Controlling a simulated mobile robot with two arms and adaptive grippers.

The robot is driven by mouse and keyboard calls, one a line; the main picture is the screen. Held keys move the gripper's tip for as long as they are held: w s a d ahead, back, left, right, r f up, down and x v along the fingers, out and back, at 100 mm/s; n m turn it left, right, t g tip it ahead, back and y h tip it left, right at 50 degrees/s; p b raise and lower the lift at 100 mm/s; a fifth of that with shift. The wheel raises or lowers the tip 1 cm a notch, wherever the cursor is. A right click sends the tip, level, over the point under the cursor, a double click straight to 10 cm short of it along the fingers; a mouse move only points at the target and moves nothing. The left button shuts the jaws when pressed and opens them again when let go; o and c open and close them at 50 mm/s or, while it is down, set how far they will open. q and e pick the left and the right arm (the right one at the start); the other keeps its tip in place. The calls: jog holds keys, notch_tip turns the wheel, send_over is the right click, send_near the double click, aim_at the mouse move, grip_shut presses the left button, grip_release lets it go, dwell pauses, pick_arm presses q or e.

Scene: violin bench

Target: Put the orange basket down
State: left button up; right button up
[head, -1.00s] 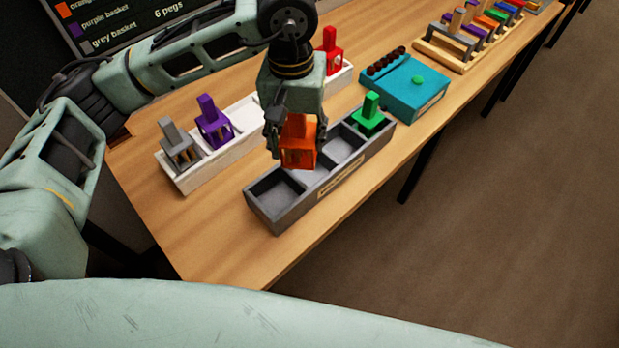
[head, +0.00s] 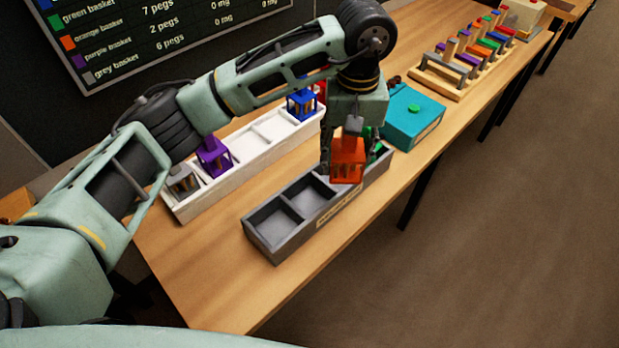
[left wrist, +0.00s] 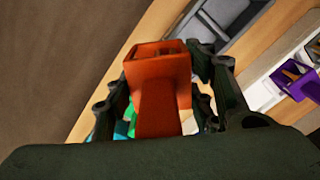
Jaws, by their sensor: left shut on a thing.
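The orange basket (head: 347,160) is gripped by my left gripper (head: 350,166) over the right half of the dark grey tray (head: 290,237). In the left wrist view the orange basket (left wrist: 158,85) sits between the two fingers. I cannot tell whether its base touches the tray. The two left compartments of the grey tray are empty. The green basket (head: 376,151) is partly hidden behind the orange one, at the tray's right end. My right gripper is out of view.
Behind stands a white tray (head: 190,212) with grey (head: 183,181), purple (head: 213,157) and blue (head: 301,105) baskets, and a mostly hidden red one. A teal box (head: 413,118) and a wooden peg rack (head: 440,83) stand to the right. The table's front edge is close.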

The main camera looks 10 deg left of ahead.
pick_arm(q)
jog(key=a+f+p, duration=0.3)
jog(key=a+f, duration=0.4)
jog(key=f, duration=0.1)
jog(key=shift+s+a+p, duration=0.15)
jog(key=shift+s+p, duration=0.25)
jog(key=shift+f, duration=0.15)
jog(key=shift+f+b, duration=0.2)
jog(key=shift+b, duration=0.2)
jog(key=o, duration=1.4)
jog(key=shift+o, duration=0.2)
jog(key=shift+r, duration=0.1)
